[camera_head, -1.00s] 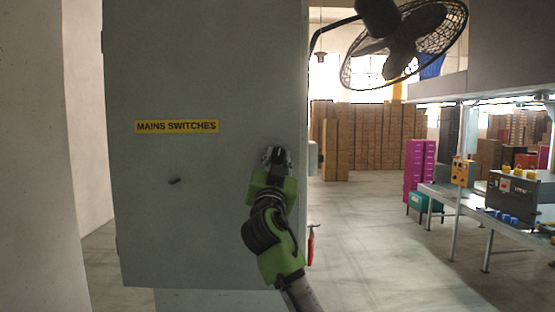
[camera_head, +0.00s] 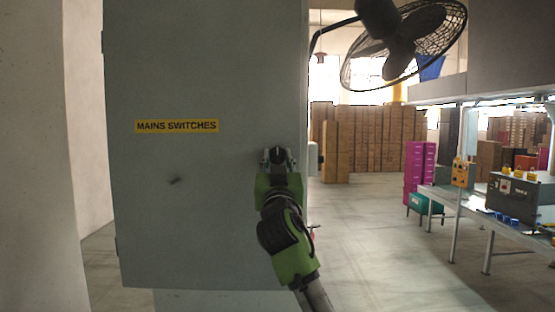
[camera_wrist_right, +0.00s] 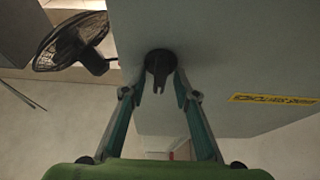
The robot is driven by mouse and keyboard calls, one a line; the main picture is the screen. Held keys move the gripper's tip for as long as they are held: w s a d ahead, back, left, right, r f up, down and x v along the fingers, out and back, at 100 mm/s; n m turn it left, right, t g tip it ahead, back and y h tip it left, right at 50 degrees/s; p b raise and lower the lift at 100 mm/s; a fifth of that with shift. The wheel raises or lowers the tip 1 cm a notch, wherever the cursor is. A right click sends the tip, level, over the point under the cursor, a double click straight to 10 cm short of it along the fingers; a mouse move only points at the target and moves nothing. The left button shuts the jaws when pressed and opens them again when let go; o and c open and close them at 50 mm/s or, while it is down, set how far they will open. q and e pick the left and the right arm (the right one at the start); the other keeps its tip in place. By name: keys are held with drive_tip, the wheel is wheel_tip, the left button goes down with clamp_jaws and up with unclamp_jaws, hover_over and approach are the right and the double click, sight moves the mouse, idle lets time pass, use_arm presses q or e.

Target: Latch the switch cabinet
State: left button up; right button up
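The grey switch cabinet (camera_head: 200,220) fills the left middle of the head view, its door flush as far as I can see, with a yellow "MAINS SWITCHES" label (camera_head: 177,126). The label also shows in the wrist view (camera_wrist_right: 273,99). A round black latch knob (camera_wrist_right: 158,62) with a short lever sits on the door near its right edge. My right gripper (camera_head: 278,156) is at this knob. In the wrist view its two parted fingers (camera_wrist_right: 160,85) stand on either side of the knob, with no clear grip on the lever. My left gripper is out of view.
A black fan (camera_head: 405,45) hangs at upper right. A workbench (camera_head: 475,208) with boxes stands on the right, and stacked cartons (camera_head: 370,140) stand at the back. A pale wall or column (camera_head: 35,160) is at left. The floor right of the cabinet is clear.

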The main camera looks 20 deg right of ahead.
drive_tip(key=v, duration=1.2)
